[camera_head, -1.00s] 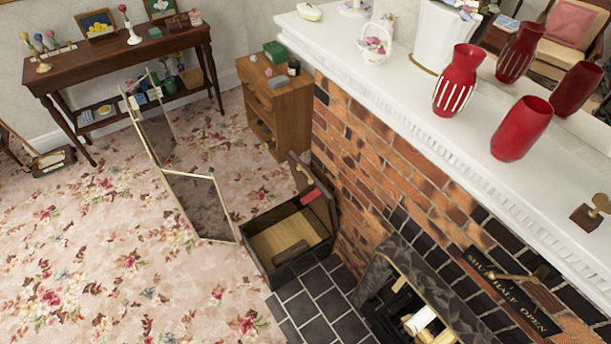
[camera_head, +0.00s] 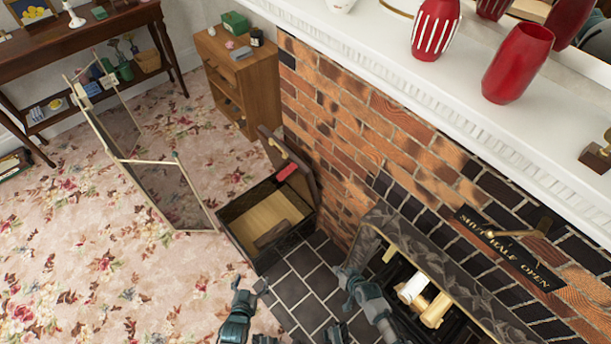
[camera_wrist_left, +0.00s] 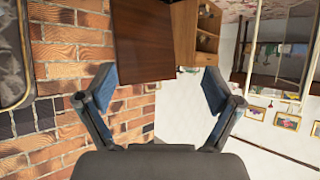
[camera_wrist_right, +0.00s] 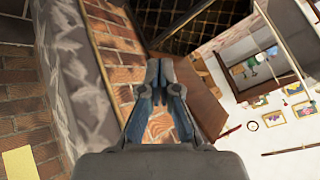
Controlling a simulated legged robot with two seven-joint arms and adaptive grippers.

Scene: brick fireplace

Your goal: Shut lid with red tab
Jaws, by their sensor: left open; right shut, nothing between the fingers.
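A dark box (camera_head: 235,247) with a pale wooden floor stands by the brick wall. My left gripper (camera_head: 250,298) is open and empty, low in the head view before the box. My right gripper (camera_head: 347,276) is shut and empty, right of the box near the fireplace. Neither visibly touches the lid.
The fireplace surround (camera_head: 425,262) is close to my right gripper. A folding screen (camera_head: 172,180) stands left of the box. A small wooden cabinet (camera_head: 240,85) stands behind it. Dark hearth tiles (camera_head: 305,285) and open floral carpet (camera_head: 90,270) lie in front.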

